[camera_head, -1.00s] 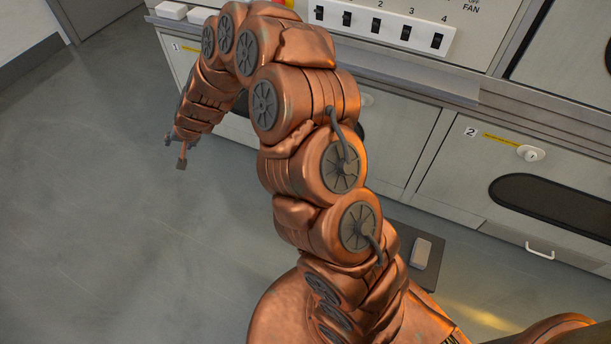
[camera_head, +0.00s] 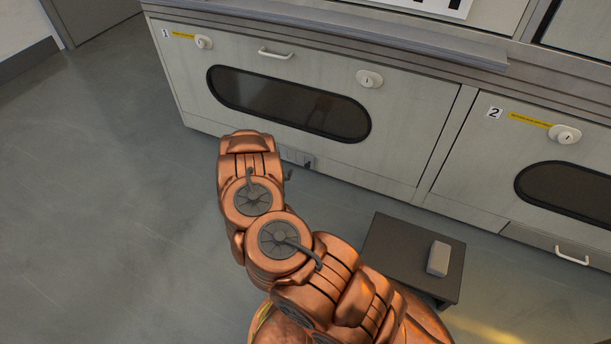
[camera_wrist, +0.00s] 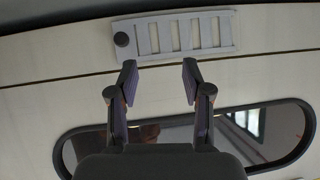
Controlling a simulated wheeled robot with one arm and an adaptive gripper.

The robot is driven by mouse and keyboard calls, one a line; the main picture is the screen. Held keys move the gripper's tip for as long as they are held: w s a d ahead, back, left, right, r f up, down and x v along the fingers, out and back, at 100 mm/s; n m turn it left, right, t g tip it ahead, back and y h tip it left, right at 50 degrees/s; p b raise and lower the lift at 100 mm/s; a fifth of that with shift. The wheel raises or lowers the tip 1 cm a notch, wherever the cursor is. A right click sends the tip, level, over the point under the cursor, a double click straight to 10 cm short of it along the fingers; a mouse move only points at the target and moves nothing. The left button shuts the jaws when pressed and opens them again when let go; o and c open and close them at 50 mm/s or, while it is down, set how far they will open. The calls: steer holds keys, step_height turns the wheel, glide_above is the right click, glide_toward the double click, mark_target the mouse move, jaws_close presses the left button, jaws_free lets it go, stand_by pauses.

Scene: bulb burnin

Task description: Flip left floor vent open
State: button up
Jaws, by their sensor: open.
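The left floor vent, a pale slotted plate with a dark round knob at one end, sits low on the left cabinet front. It shows in the wrist view (camera_wrist: 172,35) at the top, with the knob (camera_wrist: 121,39) at its left end. In the head view a small part of the vent (camera_head: 298,157) shows near the floor, the rest hidden behind my arm. My gripper (camera_wrist: 159,68) is open and empty, its two fingertips just below the vent in the wrist view. I cannot tell whether they touch it. In the head view my arm mostly hides the gripper.
The left cabinet door (camera_head: 408,135), with its oval window (camera_head: 290,103), handle (camera_head: 276,54) and two round latches, is above the vent. A low dark stand (camera_head: 395,254) with a pale block (camera_head: 438,258) is at right. The floor at left is clear.

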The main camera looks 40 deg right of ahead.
steer(key=h+b, duration=0.2)
glide_toward(307, 166)
steer(key=b+x, duration=0.2)
steer(key=x, duration=0.6)
steer(key=shift+f+b, duration=0.2)
steer(key=shift+b, duration=0.1)
steer(key=shift+w+d, duration=0.35)
steer(key=shift+d, duration=0.05)
jaws_close()
